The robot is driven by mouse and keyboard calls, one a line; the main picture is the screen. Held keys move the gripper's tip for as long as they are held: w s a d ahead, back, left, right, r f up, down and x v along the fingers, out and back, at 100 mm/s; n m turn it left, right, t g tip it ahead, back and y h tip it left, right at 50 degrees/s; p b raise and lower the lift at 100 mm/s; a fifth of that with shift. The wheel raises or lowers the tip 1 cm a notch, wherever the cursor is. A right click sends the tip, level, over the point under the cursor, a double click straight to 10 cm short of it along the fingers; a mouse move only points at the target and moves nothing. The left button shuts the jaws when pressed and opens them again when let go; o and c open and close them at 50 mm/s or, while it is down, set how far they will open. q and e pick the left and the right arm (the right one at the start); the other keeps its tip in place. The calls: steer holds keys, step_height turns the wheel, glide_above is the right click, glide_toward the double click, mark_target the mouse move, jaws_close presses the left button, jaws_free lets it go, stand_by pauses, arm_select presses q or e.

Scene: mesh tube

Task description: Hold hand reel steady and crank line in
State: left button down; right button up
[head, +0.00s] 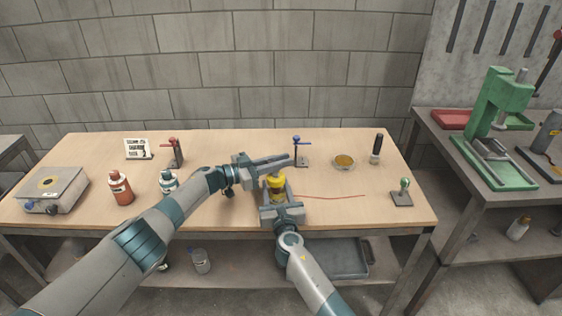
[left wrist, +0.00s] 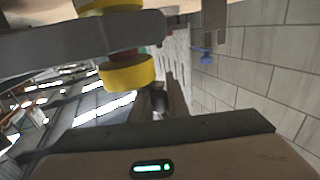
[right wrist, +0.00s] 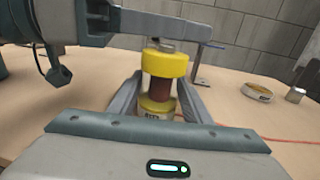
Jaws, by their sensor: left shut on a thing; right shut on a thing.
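The hand reel (head: 277,184) stands upright on the table, with yellow ends and a red-brown spool between them in the right wrist view (right wrist: 158,88). A red line (head: 335,197) runs from it to the right over the tabletop. My right gripper (head: 277,194) is shut on the reel, one finger on each side. My left gripper (head: 286,162) comes in from the left over the reel's top and is shut at the crank. The crank handle is mostly hidden by the left fingers; a small metal part (right wrist: 160,46) shows below them. The reel's yellow end also shows in the left wrist view (left wrist: 128,72).
A blue-topped stand (head: 300,152) is just behind the reel. A shallow round dish (head: 343,161), a black-handled tool (head: 376,149) and a green-knobbed block (head: 402,193) lie right. Red (head: 120,188) and white-blue (head: 168,181) bottles, a red-topped stand (head: 176,152) and a scale (head: 52,190) are left.

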stand_by(0.4)
arm_select(q)
steer(key=c, duration=1.7)
jaws_free()
steer(key=shift+a, duration=0.1)
steer(key=shift+v, duration=5.95)
